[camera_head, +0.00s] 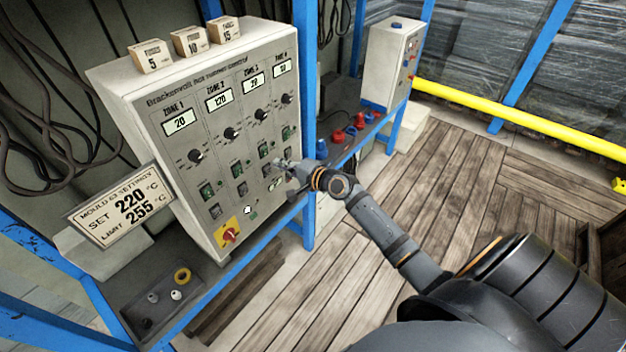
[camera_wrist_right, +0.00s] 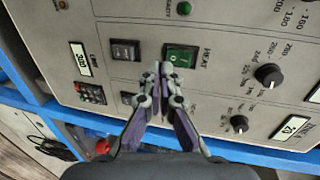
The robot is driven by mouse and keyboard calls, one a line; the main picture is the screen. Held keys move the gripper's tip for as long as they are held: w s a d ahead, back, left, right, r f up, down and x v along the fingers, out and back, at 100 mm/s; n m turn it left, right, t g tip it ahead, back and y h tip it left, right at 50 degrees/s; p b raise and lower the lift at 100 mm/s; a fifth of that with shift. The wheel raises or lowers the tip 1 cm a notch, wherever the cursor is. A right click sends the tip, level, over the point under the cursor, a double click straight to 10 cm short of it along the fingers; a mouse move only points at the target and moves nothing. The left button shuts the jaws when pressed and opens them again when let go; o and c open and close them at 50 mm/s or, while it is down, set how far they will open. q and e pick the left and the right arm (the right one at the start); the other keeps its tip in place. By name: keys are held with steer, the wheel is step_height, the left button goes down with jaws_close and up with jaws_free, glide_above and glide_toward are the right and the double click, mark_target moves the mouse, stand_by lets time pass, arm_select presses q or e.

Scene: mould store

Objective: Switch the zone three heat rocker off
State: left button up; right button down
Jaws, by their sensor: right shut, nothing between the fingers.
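The heat control panel (camera_head: 165,100) stands upright, with columns marked zone one to zone four. The zone three column has a display (camera_head: 253,80), a knob (camera_head: 260,115), a green heat rocker (camera_head: 264,149) and a dark rocker (camera_head: 267,169) below it. In the right wrist view a green rocker (camera_wrist_right: 180,56) sits beside the word HEAT, with a dark rocker (camera_wrist_right: 125,50) to its left. My right gripper (camera_head: 279,164) is shut and empty at the panel's lower right. Its fingertips (camera_wrist_right: 163,68) overlap the green rocker's lower edge; contact is unclear. My left gripper is out of view.
A yellow-and-red rotary switch (camera_head: 228,232) is low on the panel. A settings sign (camera_head: 122,207) stands at its left. Numbered wooden blocks (camera_head: 189,41) sit on top. Blue posts (camera_head: 304,75) and a bench with red and blue parts (camera_head: 338,136) are to the right.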

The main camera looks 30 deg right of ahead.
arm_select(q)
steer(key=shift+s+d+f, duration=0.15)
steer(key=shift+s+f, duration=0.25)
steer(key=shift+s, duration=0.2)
arm_select(e)
steer(key=f+v, duration=0.2)
steer(key=v, duration=0.7)
steer(key=shift+s+d, duration=0.2)
steer(key=shift+s, duration=0.4)
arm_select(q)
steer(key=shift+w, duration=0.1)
arm_select(e)
steer(key=shift+s+d, duration=0.1)
